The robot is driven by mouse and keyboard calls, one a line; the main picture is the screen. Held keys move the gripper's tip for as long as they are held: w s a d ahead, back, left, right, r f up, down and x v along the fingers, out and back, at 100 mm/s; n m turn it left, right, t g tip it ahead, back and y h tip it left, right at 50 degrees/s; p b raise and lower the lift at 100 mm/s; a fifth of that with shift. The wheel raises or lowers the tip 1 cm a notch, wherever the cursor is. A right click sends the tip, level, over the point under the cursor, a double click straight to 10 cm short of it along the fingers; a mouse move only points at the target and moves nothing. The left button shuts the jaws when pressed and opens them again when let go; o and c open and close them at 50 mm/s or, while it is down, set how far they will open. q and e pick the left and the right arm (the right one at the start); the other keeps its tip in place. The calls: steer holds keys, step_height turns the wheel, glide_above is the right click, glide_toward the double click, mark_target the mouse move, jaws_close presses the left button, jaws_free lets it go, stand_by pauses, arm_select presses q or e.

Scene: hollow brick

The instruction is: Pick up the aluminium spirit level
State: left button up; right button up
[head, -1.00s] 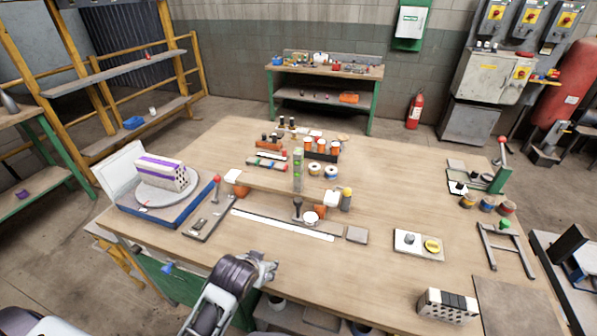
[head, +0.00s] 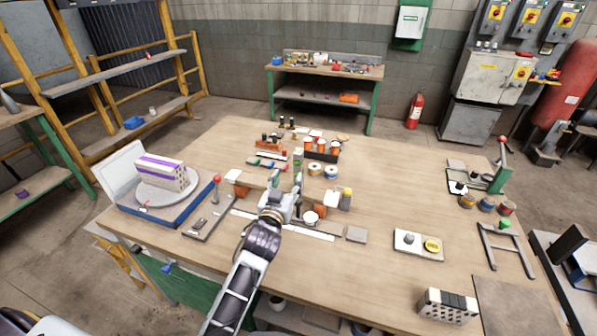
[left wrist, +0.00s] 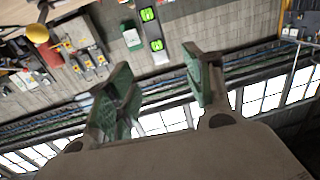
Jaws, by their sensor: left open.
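The aluminium spirit level (head: 298,160) is a narrow grey bar with bright green vials. It stands upright near the middle of the workbench, and its lower part is partly hidden by my gripper. It also shows at the top of the left wrist view (left wrist: 152,35), beyond the fingertips and in line with the gap between them. My left gripper (head: 284,194) is open, on the near side of the level. In the left wrist view its two green-padded fingers (left wrist: 163,85) are apart with nothing between them. My right gripper is in neither view.
A turntable with a purple-striped brick (head: 160,173) is at the left. The bench's right-centre is mostly clear.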

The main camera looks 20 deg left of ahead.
mark_target(297, 159)
arm_select(q)
steer(key=shift+w+d+r, duration=0.1)
steer(key=shift+r, duration=0.2)
steer(key=shift+w, duration=0.1)
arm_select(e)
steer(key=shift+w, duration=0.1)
arm_select(q)
steer(key=shift+w+p, duration=0.35)
steer(key=shift+w, duration=2.4)
steer(key=shift+w+a, duration=0.25)
steer(key=shift+w, duration=1.2)
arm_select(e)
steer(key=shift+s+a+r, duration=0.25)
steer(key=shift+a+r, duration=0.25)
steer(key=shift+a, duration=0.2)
arm_select(q)
steer(key=shift+w, duration=0.1)
